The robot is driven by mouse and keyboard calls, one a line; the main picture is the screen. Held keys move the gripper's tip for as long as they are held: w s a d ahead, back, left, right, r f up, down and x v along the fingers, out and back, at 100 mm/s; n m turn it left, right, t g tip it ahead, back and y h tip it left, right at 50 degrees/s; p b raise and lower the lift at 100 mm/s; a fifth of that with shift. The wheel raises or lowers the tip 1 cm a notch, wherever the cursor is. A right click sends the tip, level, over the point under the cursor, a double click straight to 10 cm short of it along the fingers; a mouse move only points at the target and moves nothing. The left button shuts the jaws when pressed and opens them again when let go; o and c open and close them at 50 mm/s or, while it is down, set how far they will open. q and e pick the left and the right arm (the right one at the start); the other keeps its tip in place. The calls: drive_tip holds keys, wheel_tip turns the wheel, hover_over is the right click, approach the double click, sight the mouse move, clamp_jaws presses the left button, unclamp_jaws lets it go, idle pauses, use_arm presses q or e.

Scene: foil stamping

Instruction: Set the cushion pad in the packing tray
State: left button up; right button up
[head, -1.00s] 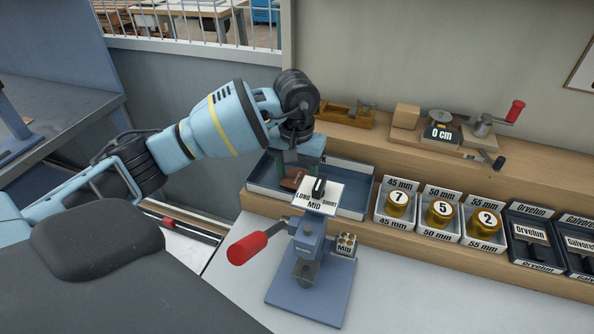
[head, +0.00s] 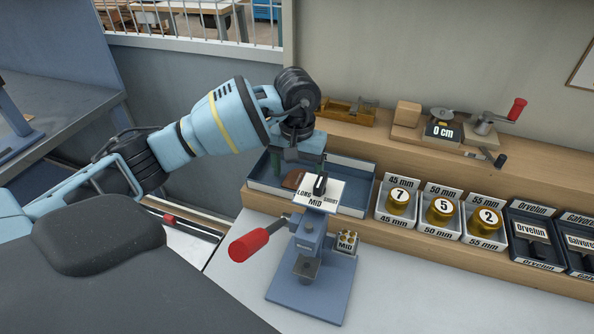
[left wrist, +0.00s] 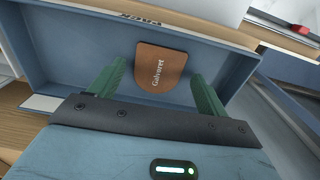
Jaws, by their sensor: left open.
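A brown pad (left wrist: 160,72) with rounded corners and the word Galvoret lies on the floor of the blue-grey packing tray (left wrist: 75,62). In the head view the pad (head: 293,179) is partly hidden, and the tray (head: 350,211) stands behind the press. No other piece that could be the cushion pad can be made out. My left gripper (left wrist: 158,72) is open, its green fingers apart on either side of the pad in the wrist view. In the head view the gripper (head: 299,168) is over the tray. My right gripper is out of view.
A press (head: 308,245) with a red handle (head: 248,245) stands just in front of the tray. White bins with brass rolls (head: 440,210) and dark boxes (head: 536,240) line the right. A wooden shelf (head: 370,145) runs behind.

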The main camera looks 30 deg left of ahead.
sight(297, 180)
use_arm(q)
wheel_tip(297, 180, up, 12)
drive_tip(key=shift+r, duration=0.25)
idle(0.6)
